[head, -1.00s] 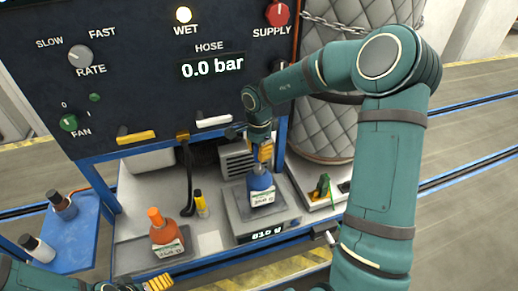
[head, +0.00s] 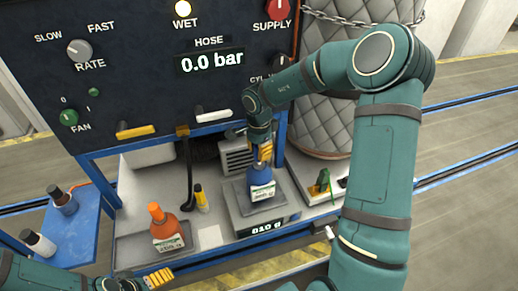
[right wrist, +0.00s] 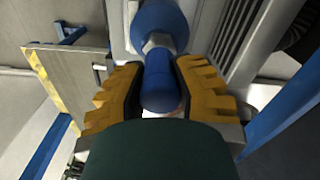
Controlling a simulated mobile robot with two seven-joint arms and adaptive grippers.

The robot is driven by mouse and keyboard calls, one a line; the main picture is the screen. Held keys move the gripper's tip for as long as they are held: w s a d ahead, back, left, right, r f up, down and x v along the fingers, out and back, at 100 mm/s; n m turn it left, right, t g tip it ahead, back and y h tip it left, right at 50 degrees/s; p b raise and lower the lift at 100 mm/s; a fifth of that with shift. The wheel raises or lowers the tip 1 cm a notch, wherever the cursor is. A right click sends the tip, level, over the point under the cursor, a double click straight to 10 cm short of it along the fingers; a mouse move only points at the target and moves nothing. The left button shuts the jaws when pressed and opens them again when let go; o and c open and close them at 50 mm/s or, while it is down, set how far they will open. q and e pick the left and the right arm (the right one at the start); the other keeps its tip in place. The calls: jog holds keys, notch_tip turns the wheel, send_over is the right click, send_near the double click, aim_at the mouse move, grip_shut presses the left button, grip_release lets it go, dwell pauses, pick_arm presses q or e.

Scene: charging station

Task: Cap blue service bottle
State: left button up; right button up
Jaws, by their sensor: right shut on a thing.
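The blue service bottle (head: 262,184) stands upright with a white label on the scale (head: 262,219) in the head view. My right gripper (head: 264,158) is directly above its neck, pointing down. In the right wrist view the yellow fingers (right wrist: 158,98) are closed around a dark blue cylindrical cap (right wrist: 158,88). The pale neck (right wrist: 157,43) and the blue bottle body (right wrist: 160,18) lie just beyond it. The cap is lined up with the neck; I cannot tell whether it is seated. My left gripper (head: 158,278) is low at the front left, its finger gap unclear.
An orange bottle (head: 166,233) stands on a tray left of the scale, beside a small yellow-capped bottle (head: 201,198). A black upright hose (head: 187,175) rises behind them. A blue side shelf (head: 70,235) holds two bottles. The control panel (head: 130,70) stands behind the bench.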

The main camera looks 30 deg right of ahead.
jog(key=shift+f, duration=1)
jog(key=o, duration=0.9)
jog(key=shift+o, duration=0.2)
jog(key=shift+r, duration=0.15)
notch_tip(320, 180, up, 12)
jog(key=shift+f, duration=0.15)
jog(key=shift+s, duration=0.1)
